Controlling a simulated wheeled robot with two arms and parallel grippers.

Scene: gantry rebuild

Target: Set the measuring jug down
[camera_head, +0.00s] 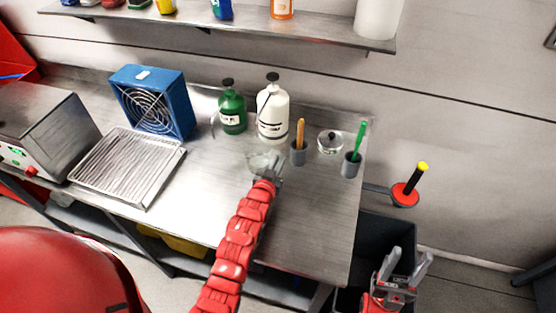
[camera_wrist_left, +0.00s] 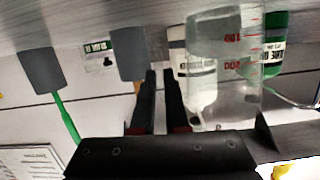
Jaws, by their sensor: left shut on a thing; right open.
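The measuring jug (camera_head: 258,160) is clear, and it stands out faintly against the steel bench (camera_head: 320,222). The left wrist view, which is upside down, shows the jug (camera_wrist_left: 228,60) upright with red marks. My left gripper (camera_head: 277,172) is at the jug's right side in the head view. Its fingers (camera_wrist_left: 164,75) are close together and shut on the jug; the exact grip point is unclear. I cannot tell whether the jug's base touches the bench. My right gripper (camera_head: 405,261) is open and empty, off the bench's right end.
Green (camera_head: 232,112) and white (camera_head: 272,112) pump bottles stand behind the jug. To its right are a grey cup with a wooden handle (camera_head: 298,152), a glass dish (camera_head: 330,142) and a cup with a green brush (camera_head: 351,165). The bench front is clear.

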